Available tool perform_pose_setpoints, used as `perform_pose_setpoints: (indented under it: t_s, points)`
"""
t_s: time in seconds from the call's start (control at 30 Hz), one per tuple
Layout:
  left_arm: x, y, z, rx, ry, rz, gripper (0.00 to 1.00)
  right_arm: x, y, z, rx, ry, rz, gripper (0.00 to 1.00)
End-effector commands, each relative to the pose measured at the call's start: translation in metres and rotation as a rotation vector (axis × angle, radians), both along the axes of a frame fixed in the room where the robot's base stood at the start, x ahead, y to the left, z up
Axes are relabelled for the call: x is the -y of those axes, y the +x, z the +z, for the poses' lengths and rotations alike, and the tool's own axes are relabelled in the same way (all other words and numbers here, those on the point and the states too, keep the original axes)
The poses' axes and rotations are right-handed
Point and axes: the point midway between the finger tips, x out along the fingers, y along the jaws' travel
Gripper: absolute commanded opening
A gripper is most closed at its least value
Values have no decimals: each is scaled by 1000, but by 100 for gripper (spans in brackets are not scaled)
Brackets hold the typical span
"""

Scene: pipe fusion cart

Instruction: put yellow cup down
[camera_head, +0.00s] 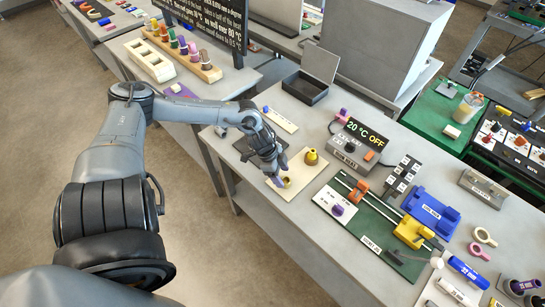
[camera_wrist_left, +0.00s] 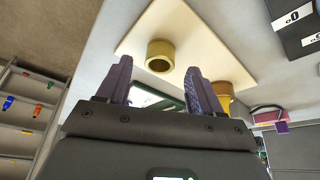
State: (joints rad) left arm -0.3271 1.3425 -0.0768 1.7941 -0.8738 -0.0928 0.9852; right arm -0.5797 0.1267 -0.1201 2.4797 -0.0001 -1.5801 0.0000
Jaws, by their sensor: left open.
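A small yellow cup (camera_head: 287,182) stands on a cream board (camera_head: 305,193) near the front edge of the table. In the left wrist view the cup (camera_wrist_left: 160,48) is a short hollow ring with a dark opening, resting on the cream board (camera_wrist_left: 180,18). My left gripper (camera_head: 278,182) is low over the board at the cup. In the left wrist view its two purple fingers (camera_wrist_left: 158,66) are spread apart, with the cup beyond and between their tips; contact is not visible. My right gripper is not in view.
A grey control box (camera_head: 355,153) reading "20 °C OFF" stands right of the board. An open dark box (camera_head: 305,87) is behind. A wooden rack (camera_head: 181,52) with coloured pegs is at back left.

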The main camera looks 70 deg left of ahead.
Motion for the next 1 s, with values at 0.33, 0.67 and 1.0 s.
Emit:
perform_pose_setpoints:
  t_s: [0.33,0.67,1.0]
  points:
    - [-10,-16,48,-5,-1,-1,66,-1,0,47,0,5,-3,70]
    - [-19,-25,79,1,-3,1,66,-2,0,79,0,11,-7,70]
    - [5,-34,63,82,31,10,66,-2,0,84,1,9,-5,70]
